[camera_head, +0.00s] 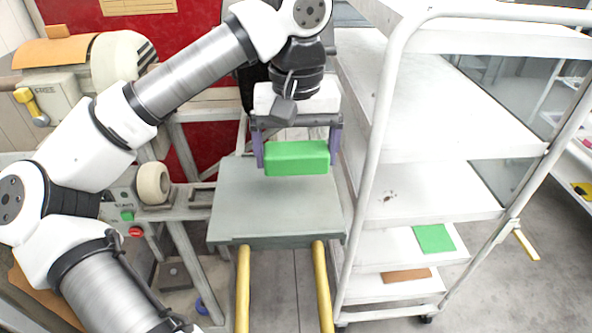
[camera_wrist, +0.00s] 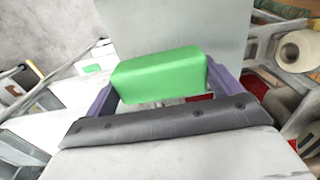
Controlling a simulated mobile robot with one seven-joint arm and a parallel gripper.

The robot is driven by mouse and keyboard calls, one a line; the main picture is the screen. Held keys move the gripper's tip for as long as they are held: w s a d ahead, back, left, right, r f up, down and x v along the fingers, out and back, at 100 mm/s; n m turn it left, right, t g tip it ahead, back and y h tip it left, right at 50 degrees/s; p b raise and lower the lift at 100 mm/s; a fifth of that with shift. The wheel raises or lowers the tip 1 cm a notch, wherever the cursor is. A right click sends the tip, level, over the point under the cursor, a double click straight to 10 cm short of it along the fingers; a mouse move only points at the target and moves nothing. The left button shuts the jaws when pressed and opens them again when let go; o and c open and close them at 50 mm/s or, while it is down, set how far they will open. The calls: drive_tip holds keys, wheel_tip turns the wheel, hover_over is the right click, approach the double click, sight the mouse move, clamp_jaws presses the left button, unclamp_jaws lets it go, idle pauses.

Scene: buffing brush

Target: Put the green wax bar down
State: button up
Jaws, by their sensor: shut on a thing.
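The green wax bar (camera_head: 296,158) is a bright green block held lengthwise between the two purple fingers of my gripper (camera_head: 297,150). In the head view it hangs in front of the far part of a small grey-green table top (camera_head: 270,215). I cannot tell whether its underside touches the surface. In the wrist view the bar (camera_wrist: 160,75) fills the space between the fingers (camera_wrist: 163,90), with the pale table top (camera_wrist: 175,25) beyond it. My gripper is shut on the bar.
A white shelf cart (camera_head: 440,105) stands close on the right, with a flat green piece (camera_head: 434,238) and a brown piece (camera_head: 406,275) on lower shelves. A machine with a buffing wheel (camera_head: 153,183) and red and green buttons stands left. The visible table top is clear.

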sight(296, 189)
drive_tip(key=shift+f, duration=2.3)
drive_tip(key=shift+f, duration=0.2)
drive_tip(key=o, duration=0.8)
wheel_tip(296, 189, up, 12)
drive_tip(key=shift+r+b, duration=0.2)
drive_tip(key=shift+b, duration=0.15)
